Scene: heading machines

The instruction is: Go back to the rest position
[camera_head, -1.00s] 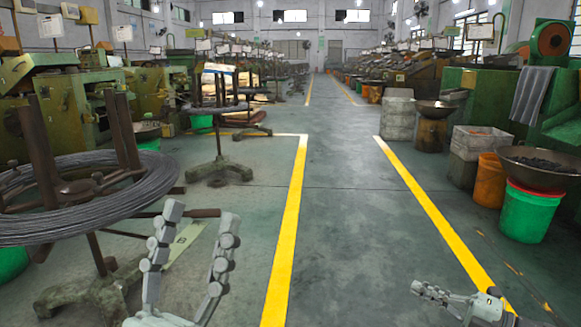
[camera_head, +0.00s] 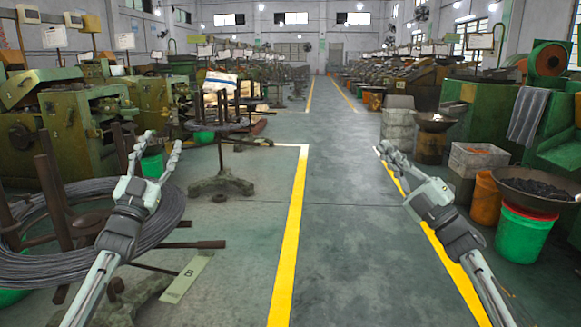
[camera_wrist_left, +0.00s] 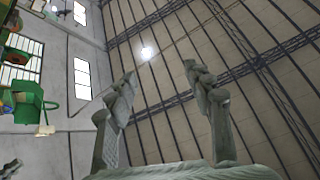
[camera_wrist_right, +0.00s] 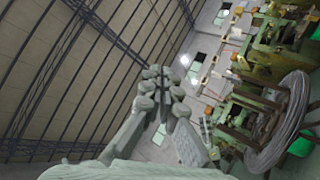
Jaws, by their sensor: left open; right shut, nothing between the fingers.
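My left gripper (camera_head: 154,158) is raised in front of the wire coil stand on the left in the head view. Its two fingers are spread and empty; in the left wrist view the left gripper (camera_wrist_left: 163,88) is open against the ceiling. My right gripper (camera_head: 386,150) is raised over the right yellow line in the head view. Its fingers are together; in the right wrist view the right gripper (camera_wrist_right: 158,75) is shut with nothing between the fingertips.
A coil of wire (camera_head: 105,255) on a stand lies behind my left arm. On the right are a green bucket (camera_head: 523,232), a wide bowl (camera_head: 535,187) and an orange bucket (camera_head: 487,200). The floor aisle (camera_head: 340,210) between the yellow lines is clear. Green machines (camera_head: 62,130) line the left.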

